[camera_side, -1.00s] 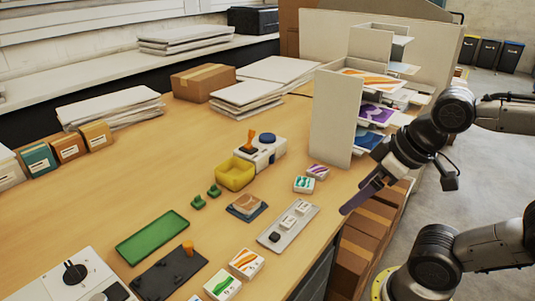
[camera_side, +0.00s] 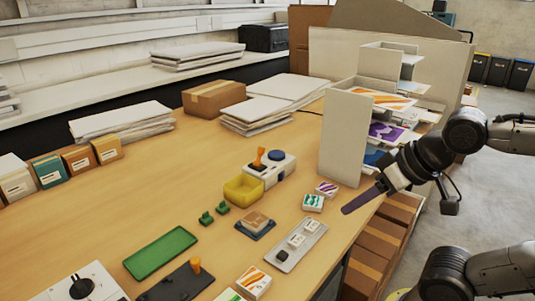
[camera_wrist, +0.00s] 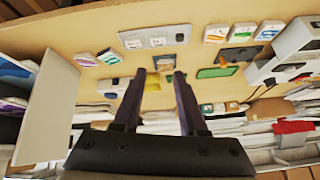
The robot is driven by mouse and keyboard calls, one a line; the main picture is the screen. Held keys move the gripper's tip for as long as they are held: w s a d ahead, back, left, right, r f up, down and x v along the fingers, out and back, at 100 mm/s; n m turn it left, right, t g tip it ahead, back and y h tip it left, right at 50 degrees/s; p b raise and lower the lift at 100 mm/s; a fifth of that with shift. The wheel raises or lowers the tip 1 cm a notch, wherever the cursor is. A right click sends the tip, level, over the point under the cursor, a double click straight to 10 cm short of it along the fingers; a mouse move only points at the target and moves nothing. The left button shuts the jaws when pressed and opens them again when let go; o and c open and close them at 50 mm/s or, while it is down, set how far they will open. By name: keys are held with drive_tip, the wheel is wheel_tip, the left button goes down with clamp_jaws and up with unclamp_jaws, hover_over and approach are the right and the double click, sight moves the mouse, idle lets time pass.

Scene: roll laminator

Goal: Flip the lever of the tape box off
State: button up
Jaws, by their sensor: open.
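The likely tape box is a white box (camera_side: 284,168) with an upright orange lever (camera_side: 259,157) and a round blue knob, standing mid-table behind a yellow bin (camera_side: 243,189). The lever's on or off setting cannot be told. My gripper (camera_side: 348,208) has dark purple fingers and hangs near the table's right edge, to the right of the box and apart from it. In the wrist view my gripper (camera_wrist: 159,72) is open with nothing between its fingers. A white box (camera_wrist: 112,88), probably the same one, appears left of the fingers there, partly unclear.
A grey switch strip (camera_side: 298,245) lies in front. A tall white shelf panel (camera_side: 345,138) stands behind, close to my arm. A green tray (camera_side: 160,253) lies left; bare wood is left of the box.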

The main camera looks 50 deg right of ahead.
drive_tip(key=w+r+m+t, duration=0.1)
drive_tip(key=w+r, duration=0.1)
drive_tip(key=w+r+m+t, duration=0.2)
drive_tip(key=w, duration=0.1)
drive_tip(key=shift+w+m, duration=0.1)
drive_tip(key=shift+m, duration=0.2)
drive_tip(key=c, duration=0.5)
drive_tip(key=w+r+m+t, duration=0.1)
drive_tip(key=w, duration=0.1)
drive_tip(key=w+r+m+t, duration=0.1)
drive_tip(key=w+m, duration=0.1)
drive_tip(key=w, duration=0.1)
drive_tip(key=w+d+r+m+t, duration=0.1)
drive_tip(key=w+r+m, duration=0.1)
drive_tip(key=shift+w, duration=0.25)
clamp_jaws()
drive_tip(key=w+d+m+t+h, duration=0.4)
drive_tip(key=w+d+m, duration=0.3)
drive_tip(key=w+m, duration=0.5)
drive_tip(key=w+d+f+m+g+h, duration=0.1)
drive_tip(key=d+f+m, duration=0.1)
drive_tip(key=d+f, duration=0.3)
drive_tip(key=w+d+f+m+g+h, duration=0.1)
drive_tip(key=d+f, duration=0.4)
drive_tip(key=f, duration=0.8)
drive_tip(key=shift+m+g+h, duration=0.4)
drive_tip(key=shift+m+h, duration=0.1)
drive_tip(key=shift+m, duration=0.4)
drive_tip(key=shift+w, duration=0.1)
